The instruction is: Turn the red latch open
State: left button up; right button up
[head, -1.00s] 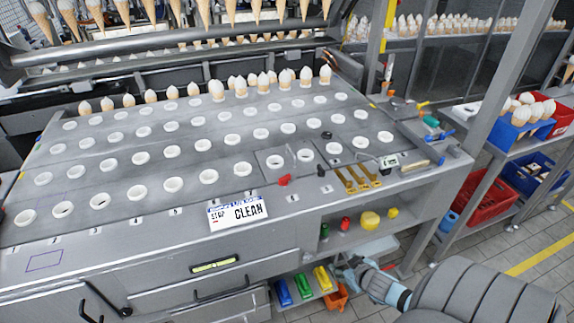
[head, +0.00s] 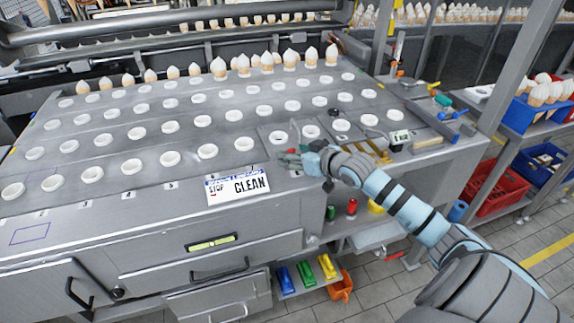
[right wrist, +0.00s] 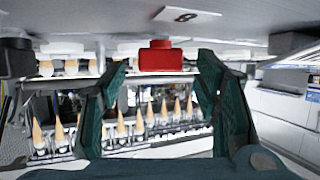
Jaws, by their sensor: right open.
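The red latch (right wrist: 161,56) shows in the right wrist view as a red block at upper middle, just below the panel with the label "8". It appears between the two fingertips of my right gripper (right wrist: 161,72), with visible space on both sides. In the head view my right gripper (head: 291,160) is at the front edge of the grey plate, and its hand and fingers cover most of the latch there. The right gripper is open and holds nothing. My left gripper is not in view.
The grey plate (head: 130,190) has rows of white rings, with filled cones behind. A "CLEAN" sign (head: 236,186) lies left of the hand. Yellow-brown handles (head: 374,150) lie close to its right. Below are a shelf with small colored items and an orange bin (head: 341,287).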

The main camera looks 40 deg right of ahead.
aim_at(289, 150)
jog(key=x, duration=0.3)
jog(key=shift+w, duration=0.2)
jog(key=shift+r, duration=0.1)
jog(key=c, duration=1.2)
jog(key=shift+o, duration=0.2)
jog(key=m+h+p, duration=0.1)
jog(key=p, duration=0.3)
jog(key=m+h+p, duration=0.1)
jog(key=h+p, duration=0.1)
jog(key=p, duration=0.2)
jog(key=shift+r+m+g, duration=0.3)
jog(key=shift+m, duration=0.1)
jog(key=shift+f, duration=0.15)
jog(key=shift+f+h, duration=0.15)
jog(key=shift+h, duration=0.15)
jog(key=o, duration=1.2)
jog(key=shift+c, duration=0.2)
